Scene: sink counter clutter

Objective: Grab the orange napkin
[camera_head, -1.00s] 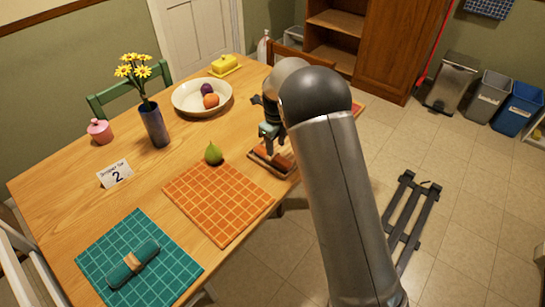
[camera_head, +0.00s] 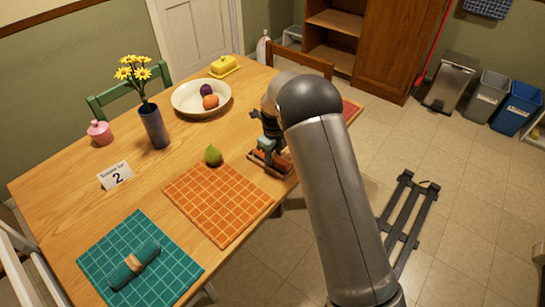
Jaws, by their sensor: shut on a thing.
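The orange napkin (camera_head: 284,158) lies in a small brown wooden tray (camera_head: 283,174) at the table's right edge. It is mostly hidden by my gripper (camera_head: 270,158), which is down at the tray. The fingers are shut on the napkin; their tips are small and partly covered in this view. My arm blocks the area to the right of the tray.
An orange placemat (camera_head: 217,203) and a green pear (camera_head: 213,155) are left of the tray. A white fruit bowl (camera_head: 184,104), a vase of yellow flowers (camera_head: 154,127) and a number card (camera_head: 115,175) stand farther away. A teal rolled napkin (camera_head: 134,264) lies on a teal placemat (camera_head: 169,279).

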